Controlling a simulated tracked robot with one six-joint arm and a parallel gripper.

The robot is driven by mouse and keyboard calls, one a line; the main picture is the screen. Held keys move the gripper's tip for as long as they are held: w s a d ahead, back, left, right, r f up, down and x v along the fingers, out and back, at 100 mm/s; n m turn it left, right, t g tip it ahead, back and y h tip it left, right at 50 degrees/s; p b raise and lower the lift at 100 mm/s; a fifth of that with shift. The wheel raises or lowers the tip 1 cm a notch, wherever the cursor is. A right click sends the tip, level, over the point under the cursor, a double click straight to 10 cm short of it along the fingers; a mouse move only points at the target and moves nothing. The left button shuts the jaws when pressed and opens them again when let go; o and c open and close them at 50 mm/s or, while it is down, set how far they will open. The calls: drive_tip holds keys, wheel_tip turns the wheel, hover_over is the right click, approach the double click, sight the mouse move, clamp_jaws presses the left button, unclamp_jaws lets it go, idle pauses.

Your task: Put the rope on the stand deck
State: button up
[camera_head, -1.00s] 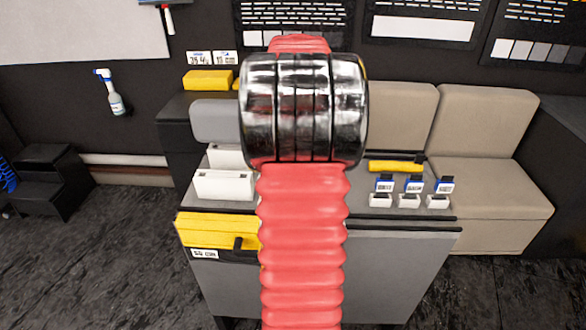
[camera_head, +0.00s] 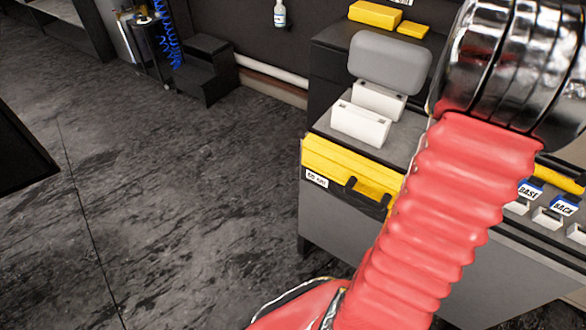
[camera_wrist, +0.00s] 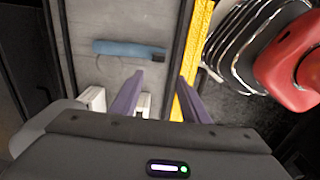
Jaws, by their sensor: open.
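I cannot pick out a rope with certainty. A blue coiled cord (camera_head: 167,38) hangs at the top left of the head view, beside a dark stand-like unit (camera_head: 146,40). I cannot tell whether that unit's top is the stand deck. My gripper (camera_wrist: 159,79) is open, with its two dark purple fingers apart and nothing between them in the wrist view. It is over or facing a grey surface (camera_wrist: 105,20) with a blue, black-ended object (camera_wrist: 128,48) on it. In the head view my gripper is hidden behind my red arm.
A grey workbench (camera_head: 335,225) with a yellow front drawer (camera_head: 345,168) and white holders (camera_head: 362,122) stands at the right. A dark flat edge (camera_head: 20,150) shows at the far left. The floor (camera_head: 170,200) between is clear.

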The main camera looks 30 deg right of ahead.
drive_tip(key=w+a+r+m+t+h, duration=0.1)
drive_tip(key=w+a+r, duration=0.25)
drive_tip(key=a, duration=0.75)
drive_tip(key=w+a+r+m+t, duration=0.15)
drive_tip(key=w+a, duration=0.25)
drive_tip(key=a, duration=0.8)
drive_tip(key=s+a+f+m+t, duration=0.1)
drive_tip(key=s+a, duration=0.3)
drive_tip(key=a, duration=0.7)
drive_tip(key=s+a+f+m+t+y, duration=0.1)
drive_tip(key=s+a+t, duration=0.1)
drive_tip(key=a, duration=0.9)
drive_tip(key=shift+s+a+f+m, duration=0.2)
drive_tip(key=shift+s+m, duration=0.15)
drive_tip(key=shift+s, duration=0.55)
